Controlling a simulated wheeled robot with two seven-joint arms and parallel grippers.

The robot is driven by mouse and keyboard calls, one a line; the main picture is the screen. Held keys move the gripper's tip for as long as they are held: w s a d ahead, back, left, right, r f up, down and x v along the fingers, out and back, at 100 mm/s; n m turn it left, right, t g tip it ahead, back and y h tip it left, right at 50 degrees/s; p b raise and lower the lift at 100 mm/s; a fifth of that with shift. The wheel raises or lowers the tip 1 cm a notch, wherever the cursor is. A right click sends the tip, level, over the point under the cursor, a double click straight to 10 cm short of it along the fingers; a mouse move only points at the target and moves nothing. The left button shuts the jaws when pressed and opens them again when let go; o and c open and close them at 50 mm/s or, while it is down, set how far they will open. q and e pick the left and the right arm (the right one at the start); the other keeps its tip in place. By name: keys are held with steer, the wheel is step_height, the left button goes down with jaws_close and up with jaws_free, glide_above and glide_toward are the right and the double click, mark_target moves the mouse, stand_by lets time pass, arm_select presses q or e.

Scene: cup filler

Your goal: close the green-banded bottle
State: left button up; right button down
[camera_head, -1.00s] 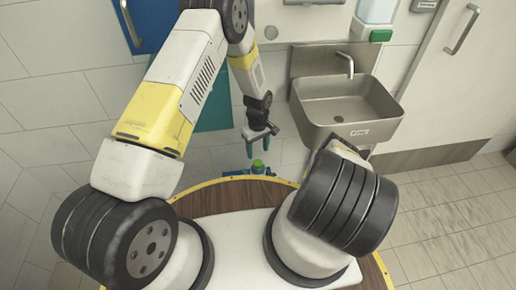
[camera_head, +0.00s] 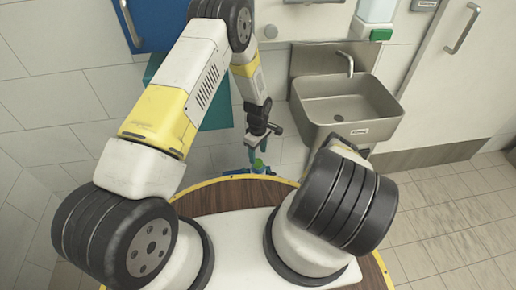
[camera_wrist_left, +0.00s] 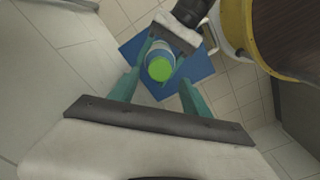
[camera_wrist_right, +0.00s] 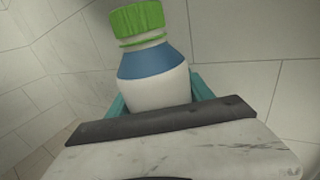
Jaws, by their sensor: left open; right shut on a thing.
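The bottle (camera_wrist_right: 155,85) is white with a wide blue band, a thin green ring on its neck and a green cap (camera_wrist_right: 137,18). The cap sits on top; a narrow white gap shows between it and the ring. I cannot tell how tight it is. My right gripper (camera_wrist_left: 163,50) is shut around the bottle's body and holds it upright, cap towards my left gripper. My left gripper (camera_head: 258,157) is open just above the cap, which also shows in the head view (camera_head: 259,164). In the left wrist view the cap lies between its fingers, apparently untouched.
A steel sink (camera_head: 345,100) is on the wall to the right. A blue square (camera_wrist_left: 203,68) lies below the bottle. The air around the bottle looks clear.

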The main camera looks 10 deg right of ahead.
mark_target(258, 162)
arm_select(q)
steer(key=shift+f, duration=2.35)
jaws_close()
